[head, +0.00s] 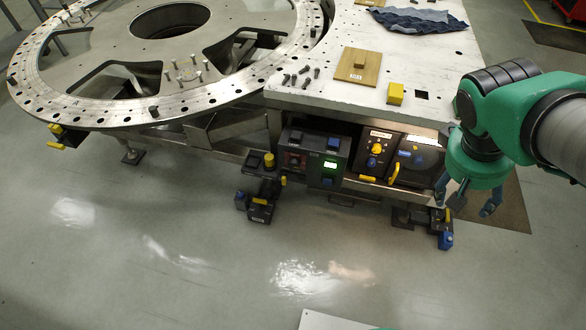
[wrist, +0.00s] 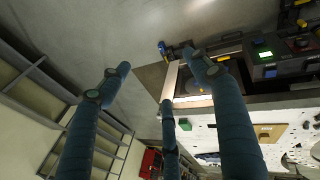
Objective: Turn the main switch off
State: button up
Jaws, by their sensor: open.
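Under the front edge of the white table, a dark panel holds a yellow rotary knob (head: 376,149) below a pale label. I take this knob for the main switch, but the label is too small to read. A yellow handle (head: 394,173) and a dark panel with a round blue part (head: 418,156) are just to its right. My gripper (head: 468,201) is right of these panels, pointing down, apart from them. In the wrist view my gripper (wrist: 158,76) shows its fingers spread and empty. One finger there partly covers the panels.
A box with a lit green display (head: 330,165) is left of the knob. The white table (head: 440,60) carries a cloth (head: 418,20), a wooden plate (head: 358,66), a yellow block (head: 395,93) and bolts. A large ring plate (head: 60,95) is left. The floor in front is mostly clear.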

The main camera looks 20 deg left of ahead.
jog(key=w+a+f+n+h, duration=0.2)
jog(key=w+f+n+h, duration=0.25)
jog(key=w, duration=0.45)
jog(key=w+a+f+n+h, duration=0.1)
jog(key=w+f+n+h, duration=0.3)
jog(key=w, duration=0.5)
jog(key=w+a+f+n+t+b, duration=0.1)
jog(key=w+a+f+n+t, duration=0.6)
jog(key=w+a+f, duration=0.6)
jog(key=n+t+y+b, duration=0.1)
jog(key=n+t+y, duration=0.8)
jog(key=n+y, duration=0.5)
send_near(293, 167)
jog(key=s+n+h, duration=0.1)
jog(key=s+h, duration=0.1)
jog(key=s, duration=0.2)
jog(key=shift+s+a+r+y, duration=0.1)
jog(key=shift+a+r+y, duration=0.15)
jog(key=shift+a, duration=0.15)
jog(key=w+b, duration=0.2)
jog(key=w, duration=1.1)
jog(key=shift+w, duration=0.4)
